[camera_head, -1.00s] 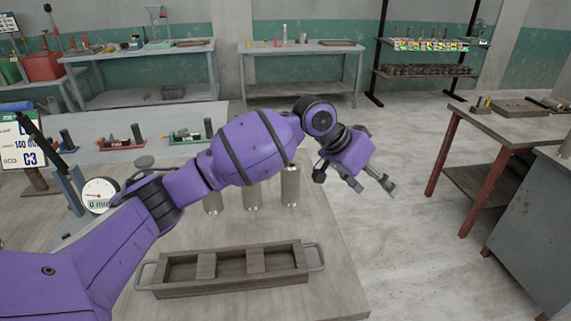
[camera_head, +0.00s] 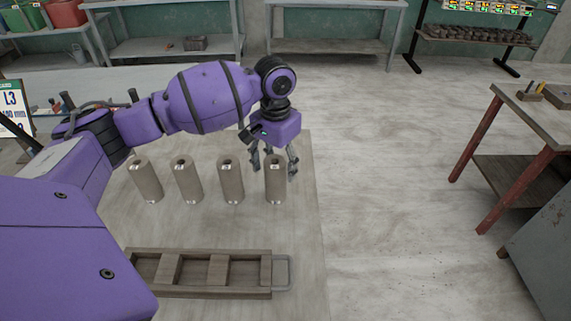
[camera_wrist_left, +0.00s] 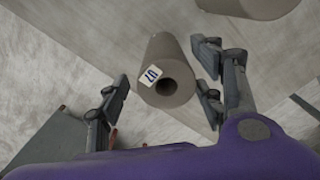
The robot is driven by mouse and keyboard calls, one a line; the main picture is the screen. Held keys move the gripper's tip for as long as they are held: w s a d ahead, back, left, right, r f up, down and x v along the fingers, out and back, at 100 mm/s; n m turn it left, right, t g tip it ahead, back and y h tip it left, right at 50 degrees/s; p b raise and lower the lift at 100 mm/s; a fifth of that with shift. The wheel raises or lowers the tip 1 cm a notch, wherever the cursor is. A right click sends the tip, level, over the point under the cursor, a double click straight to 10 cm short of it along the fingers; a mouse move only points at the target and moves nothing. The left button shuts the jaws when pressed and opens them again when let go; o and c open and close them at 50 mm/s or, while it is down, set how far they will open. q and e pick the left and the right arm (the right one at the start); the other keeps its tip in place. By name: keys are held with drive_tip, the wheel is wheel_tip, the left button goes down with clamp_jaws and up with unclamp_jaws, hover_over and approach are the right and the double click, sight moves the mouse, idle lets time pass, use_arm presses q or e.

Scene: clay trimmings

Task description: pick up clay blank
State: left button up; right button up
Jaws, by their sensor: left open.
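Several grey-brown clay blanks, upright cylinders with a hole in the top and a small white label, stand in a row on the table. The rightmost blank (camera_head: 275,182) is beneath my left gripper (camera_head: 275,168). In the left wrist view that blank (camera_wrist_left: 175,55) lies between the spread fingers of the gripper (camera_wrist_left: 163,84), nearer the right-hand fingers, with its label by the hole. The gripper is open and empty, pointing down. The other blanks are the second from right (camera_head: 231,183), the third (camera_head: 188,181) and the leftmost (camera_head: 147,182). My right gripper is not in view.
A wooden tray (camera_head: 200,292) with compartments and a metal handle lies in front of the row. The table (camera_head: 305,235) ends just right of the blanks, with open floor beyond. A red-legged bench (camera_head: 475,130) stands further right. Another blank (camera_wrist_left: 250,6) is close by in the wrist view.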

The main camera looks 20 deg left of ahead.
sight(277, 181)
use_arm(q)
wheel_tip(277, 181, down, 7)
drive_tip(key=shift+a+r, duration=0.1)
drive_tip(key=shift+r, duration=0.1)
drive_tip(key=shift+c, duration=0.3)
drive_tip(key=shift+w+r, duration=0.1)
clamp_jaws()
